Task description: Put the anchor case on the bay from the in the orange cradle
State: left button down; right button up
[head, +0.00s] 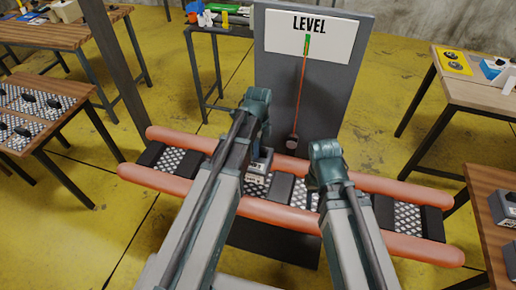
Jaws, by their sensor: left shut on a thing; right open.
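The orange cradle (150,178) runs across the middle of the head view, with two orange tubes and dotted bays between dark dividers. My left gripper (261,150) is over the cradle, left of its middle, shut on a small grey case (257,172) with a pale label. The case is at a dotted bay (256,189); I cannot tell if it touches the bay. The label is too small to read, so I cannot tell if it is the anchor case. My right gripper (318,187) is open over the cradle, right of the middle, its fingers mostly hidden by its arm.
A grey board (349,90) with a LEVEL sign (330,40) and a hanging pointer (298,100) stands behind the cradle. Grey cases (503,207) sit on the right table (482,180). A left table (75,88) holds dotted mats with black items. Yellow floor lies between.

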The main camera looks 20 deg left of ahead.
aim_at(258, 164)
pick_arm(q)
jog(key=shift+f+b, duration=4.4)
jog(key=shift+f, duration=0.2)
pick_arm(e)
jog(key=shift+f, duration=4.6)
pick_arm(q)
jog(key=c, duration=0.6)
grip_release()
jog(key=shift+o, duration=0.2)
jog(key=shift+r, duration=0.1)
pick_arm(e)
jog(key=shift+r, duration=0.1)
pick_arm(q)
notch_tip(258, 164, up, 14)
jog(key=p, duration=1.4)
pick_arm(e)
notch_tip(258, 164, up, 14)
jog(key=shift+f, duration=0.2)
pick_arm(q)
jog(key=shift+f, duration=0.2)
